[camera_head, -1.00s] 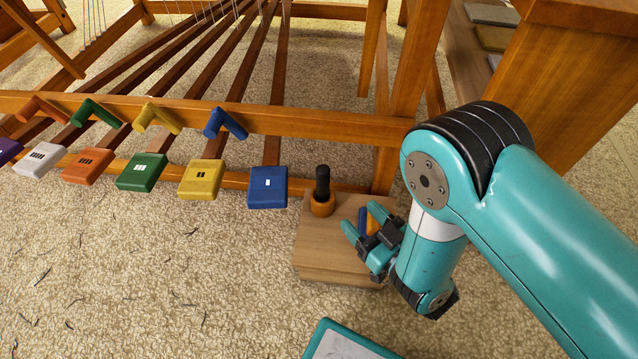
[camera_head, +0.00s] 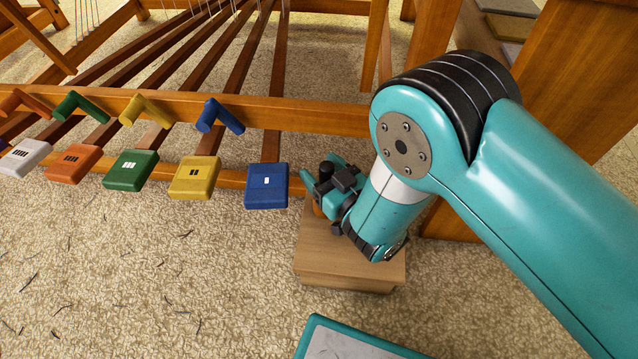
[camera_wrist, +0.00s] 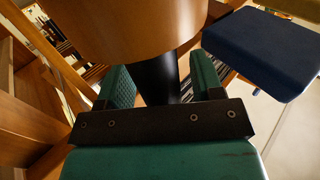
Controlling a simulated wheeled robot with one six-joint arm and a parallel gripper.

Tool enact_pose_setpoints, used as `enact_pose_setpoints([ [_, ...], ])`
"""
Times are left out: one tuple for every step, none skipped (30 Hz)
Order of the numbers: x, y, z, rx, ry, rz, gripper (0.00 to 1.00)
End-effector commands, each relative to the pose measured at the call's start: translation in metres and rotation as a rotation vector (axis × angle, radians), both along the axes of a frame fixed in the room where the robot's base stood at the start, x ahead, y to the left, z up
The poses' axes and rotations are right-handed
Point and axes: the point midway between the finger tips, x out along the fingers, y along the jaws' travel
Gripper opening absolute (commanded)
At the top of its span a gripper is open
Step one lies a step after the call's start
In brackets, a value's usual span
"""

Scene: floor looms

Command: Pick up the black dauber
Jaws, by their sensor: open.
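The black dauber (camera_head: 325,168) stands upright on the wooden block, with a black handle and an orange-brown wooden base. My gripper (camera_head: 322,173) is open at the handle in the head view. In the wrist view, the dauber's black handle (camera_wrist: 158,78) lies between the two teal fingers of my gripper (camera_wrist: 162,82), with its wide wooden part above. I cannot tell whether either finger touches the handle. My gripper and arm hide part of the dauber in the head view.
The wooden block (camera_head: 345,270) sits on the carpet beside the loom's post. A blue pedal (camera_head: 266,187) is close to the left of my gripper, with more coloured pedals beyond. A teal-rimmed tray (camera_head: 345,343) lies in front. The loom's crossbar (camera_head: 290,115) runs behind.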

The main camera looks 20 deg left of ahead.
Motion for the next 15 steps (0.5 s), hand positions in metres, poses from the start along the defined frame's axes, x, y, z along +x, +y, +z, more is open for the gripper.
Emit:
enact_pose_setpoints([
  [0.0001, 0.0007, 0.0002, 0.0, 0.0, 0.0, 0.61],
  [0.0, 0.0007, 0.0003, 0.0, 0.0, 0.0, 0.61],
  [-0.0006, 0.0014, 0.0003, 0.001, 0.001, 0.002, 0.61],
  [-0.001, 0.0019, 0.0004, 0.001, 0.001, 0.003, 0.61],
  [-0.0012, 0.0021, 0.0003, 0.001, 0.001, 0.003, 0.61],
  [-0.0015, 0.0024, 0.0003, 0.001, 0.001, 0.004, 0.56],
  [-0.0015, 0.0026, 0.0003, 0.001, 0.001, 0.004, 0.49],
  [-0.0016, 0.0026, 0.0002, 0.001, 0.001, 0.004, 0.42],
  [-0.0015, 0.0025, 0.0002, 0.001, 0.001, 0.004, 0.33],
  [-0.0016, 0.0024, 0.0002, 0.001, 0.001, 0.004, 0.26],
  [-0.0014, 0.0023, 0.0002, 0.001, 0.001, 0.004, 0.19],
  [-0.0014, 0.002, 0.0001, 0.001, 0.001, 0.004, 0.1],
  [-0.0013, 0.0019, 0.0001, 0.0, 0.0, 0.003, 0.06],
  [-0.0012, 0.0017, 0.0001, 0.0, 0.0, 0.003, 0.06],
  [-0.001, 0.0016, 0.0002, 0.0, 0.0, 0.003, 0.06],
])
